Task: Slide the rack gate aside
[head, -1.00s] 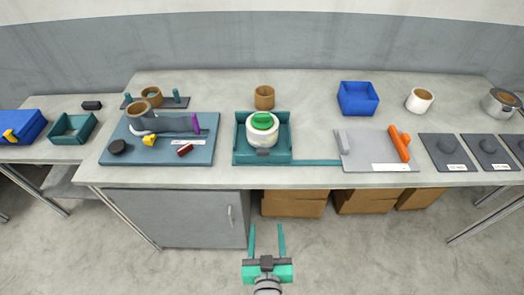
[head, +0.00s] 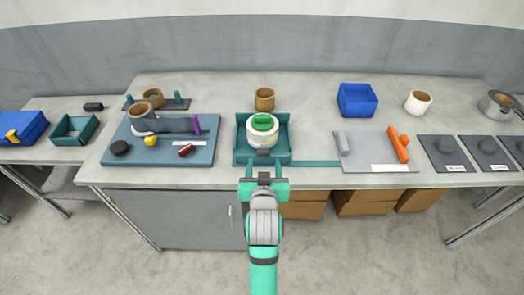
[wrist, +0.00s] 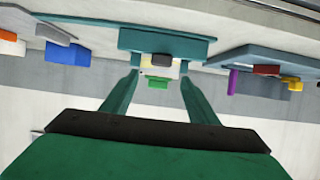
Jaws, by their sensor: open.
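The teal rack (head: 287,128) stands on the bench, with white round reels topped by a green piece (head: 264,122) inside. Its low teal front wall, seemingly the gate (head: 243,160), carries a dark grey block like a handle (head: 263,155). A flat teal rail (head: 318,163) runs right from the rack's front. My gripper (head: 264,171) is open and empty at the bench's front edge, just in front of the gate. In the wrist view, the dark block (wrist: 162,60) appears beyond and between my fingertips (wrist: 160,76); contact is not visible.
A blue-grey board (head: 160,159) with a grey splicer-like device and small parts lies left of the rack. A light grey plate (head: 372,140) with an orange bar lies right, beyond the rail. A brown cup (head: 265,99) stands behind the rack.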

